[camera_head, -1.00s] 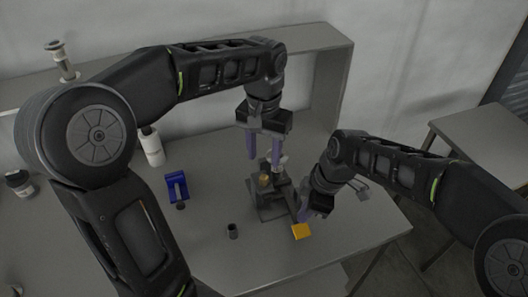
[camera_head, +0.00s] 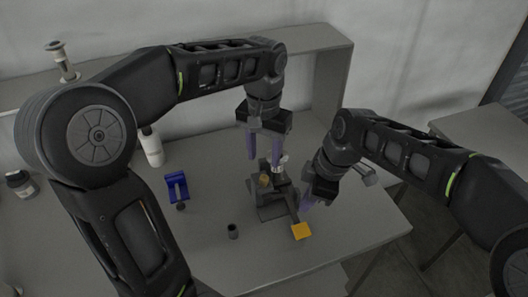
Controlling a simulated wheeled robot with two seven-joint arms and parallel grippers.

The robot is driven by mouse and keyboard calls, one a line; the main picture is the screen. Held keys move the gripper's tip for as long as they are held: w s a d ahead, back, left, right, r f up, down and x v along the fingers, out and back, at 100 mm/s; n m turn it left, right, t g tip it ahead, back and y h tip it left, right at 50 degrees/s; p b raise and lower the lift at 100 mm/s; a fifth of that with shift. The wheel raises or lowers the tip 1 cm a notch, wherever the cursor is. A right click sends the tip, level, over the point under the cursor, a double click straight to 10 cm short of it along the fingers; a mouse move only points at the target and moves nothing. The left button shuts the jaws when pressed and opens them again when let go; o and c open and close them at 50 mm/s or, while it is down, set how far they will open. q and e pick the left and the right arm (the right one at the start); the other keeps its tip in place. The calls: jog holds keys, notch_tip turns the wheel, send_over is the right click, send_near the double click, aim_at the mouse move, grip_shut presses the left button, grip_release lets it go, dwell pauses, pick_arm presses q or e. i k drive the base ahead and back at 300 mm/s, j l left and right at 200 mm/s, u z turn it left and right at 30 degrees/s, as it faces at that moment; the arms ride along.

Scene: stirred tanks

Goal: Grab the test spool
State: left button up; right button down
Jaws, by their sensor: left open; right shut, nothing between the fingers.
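A dark stand (camera_head: 270,208) on the table carries a small brass-coloured part (camera_head: 264,180) and a pale metal piece (camera_head: 282,160). I cannot tell whether either is the test spool. A pale flanged, spool-like piece (camera_head: 62,62) stands upright on the shelf at the back left, far from both grippers. My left gripper (camera_head: 264,154) is open and points down just above the stand, with the pale metal piece close to its right finger. Contact cannot be made out. My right gripper (camera_head: 306,206) is shut and empty, low beside the stand's right side.
A yellow block (camera_head: 301,231) sits at the end of the stand's arm. A blue holder (camera_head: 176,187), a small dark cup (camera_head: 233,231), a white bottle (camera_head: 152,148) and a dark jar (camera_head: 20,184) stand to the left. The table (camera_head: 350,235) is clear at right.

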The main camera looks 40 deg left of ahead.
aim_at(276, 175)
jog(key=k+l, duration=0.8)
jog(key=l, duration=0.1)
